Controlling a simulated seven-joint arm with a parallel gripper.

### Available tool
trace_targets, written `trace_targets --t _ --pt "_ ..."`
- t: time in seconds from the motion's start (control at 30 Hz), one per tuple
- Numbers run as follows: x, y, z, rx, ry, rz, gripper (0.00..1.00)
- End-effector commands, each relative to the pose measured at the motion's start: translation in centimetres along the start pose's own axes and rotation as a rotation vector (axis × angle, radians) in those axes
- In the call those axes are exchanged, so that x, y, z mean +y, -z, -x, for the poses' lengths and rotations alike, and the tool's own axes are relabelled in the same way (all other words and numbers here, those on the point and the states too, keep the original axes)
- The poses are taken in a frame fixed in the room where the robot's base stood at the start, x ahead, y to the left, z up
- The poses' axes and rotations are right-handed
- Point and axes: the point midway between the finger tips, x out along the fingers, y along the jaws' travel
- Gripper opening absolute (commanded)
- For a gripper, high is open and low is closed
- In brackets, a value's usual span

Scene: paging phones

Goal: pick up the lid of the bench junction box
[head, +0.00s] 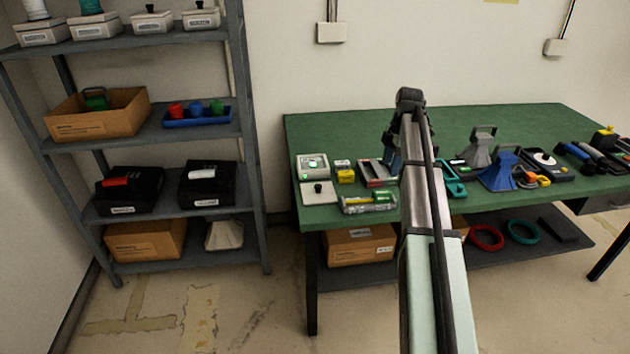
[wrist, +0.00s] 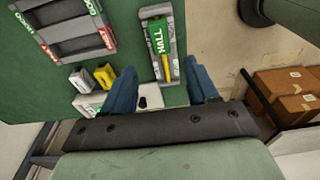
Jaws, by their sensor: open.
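The lid (head: 318,193) is a pale square plate with a black knob, lying flat on the green bench top near its front left. The open junction box (head: 313,162), pale with a green light, stands just behind it. My gripper (head: 391,155) is above the bench, right of the lid, partly hidden by my arm. In the wrist view my gripper's blue fingers (wrist: 160,67) are spread apart with nothing held. The lid (wrist: 153,95) shows low between them, its knob close to the left finger; part of it is hidden. The junction box (wrist: 88,104) is partly hidden left of that finger.
A yellow block (head: 345,176) and a grey tray (head: 376,173) stand close by. Tools and stands crowd the bench's right; its back (head: 330,125) is clear. Shelving (head: 262,200) stands left.

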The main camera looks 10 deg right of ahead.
Motion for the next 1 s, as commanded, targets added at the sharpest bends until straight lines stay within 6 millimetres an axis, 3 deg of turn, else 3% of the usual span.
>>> trace_targets --t 0.17,0.7,1.0 --pt "0.4 1.5 -0.2 0.0 0.002 0.02 0.58" --pt "1.2 14.4 -2.3 0.05 -0.033 0.133 0.58" --pt "2.6 16.2 -2.4 0.121 -0.125 -0.13 0.58"
